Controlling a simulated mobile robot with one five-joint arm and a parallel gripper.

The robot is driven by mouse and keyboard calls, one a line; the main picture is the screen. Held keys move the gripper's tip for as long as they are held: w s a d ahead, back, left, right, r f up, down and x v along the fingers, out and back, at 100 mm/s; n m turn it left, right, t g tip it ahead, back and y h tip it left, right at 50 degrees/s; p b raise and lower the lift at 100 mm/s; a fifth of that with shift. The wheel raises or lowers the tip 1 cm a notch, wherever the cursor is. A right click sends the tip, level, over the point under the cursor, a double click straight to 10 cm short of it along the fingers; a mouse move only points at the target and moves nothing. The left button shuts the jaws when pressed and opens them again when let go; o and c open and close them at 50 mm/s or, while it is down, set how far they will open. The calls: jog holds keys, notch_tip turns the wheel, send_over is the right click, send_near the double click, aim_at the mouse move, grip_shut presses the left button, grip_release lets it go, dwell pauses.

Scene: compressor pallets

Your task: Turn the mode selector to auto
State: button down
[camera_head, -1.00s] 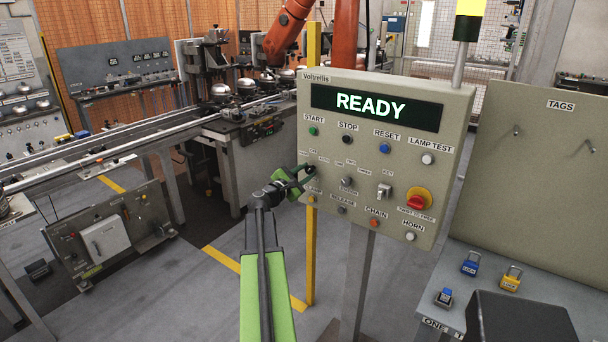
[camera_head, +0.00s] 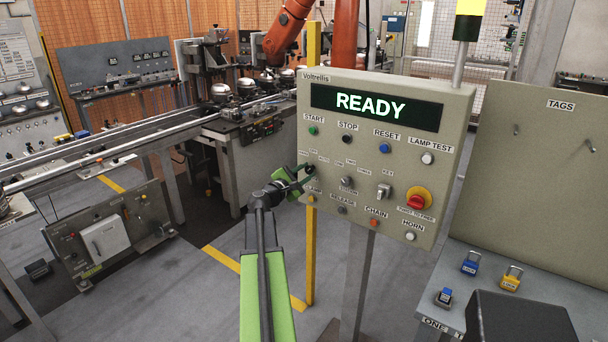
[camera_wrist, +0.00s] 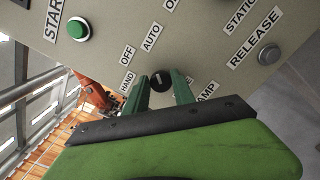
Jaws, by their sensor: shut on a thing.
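The mode selector (camera_wrist: 160,82) is a small round black knob on the grey control panel, ringed by HAND, OFF and AUTO labels. The AUTO label (camera_wrist: 151,37) is above it in the wrist view. A short pale mark on the knob points roughly up, towards AUTO; its exact setting is hard to judge. My gripper (camera_wrist: 161,83) has a green finger on each side of the knob and is shut on it. In the head view, my gripper (camera_head: 306,172) is at the panel's left edge and largely hides the knob.
The control panel (camera_head: 456,110) has a READY display. The START button (camera_wrist: 76,29) and RELEASE button (camera_wrist: 269,54) are close to my gripper. A yellow post (camera_head: 312,245) stands beside the panel. Padlocks (camera_head: 470,264) lie on a shelf at right.

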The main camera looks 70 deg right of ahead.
jog(key=shift+w+d+r, duration=0.1)
jog(key=shift+w, duration=0.15)
jog(key=c, duration=1.1)
grip_release()
jog(key=shift+d, duration=0.1)
jog(key=shift+o, duration=0.2)
jog(key=shift+f, duration=0.2)
jog(key=v, duration=1.7)
jog(key=shift+a, duration=0.3)
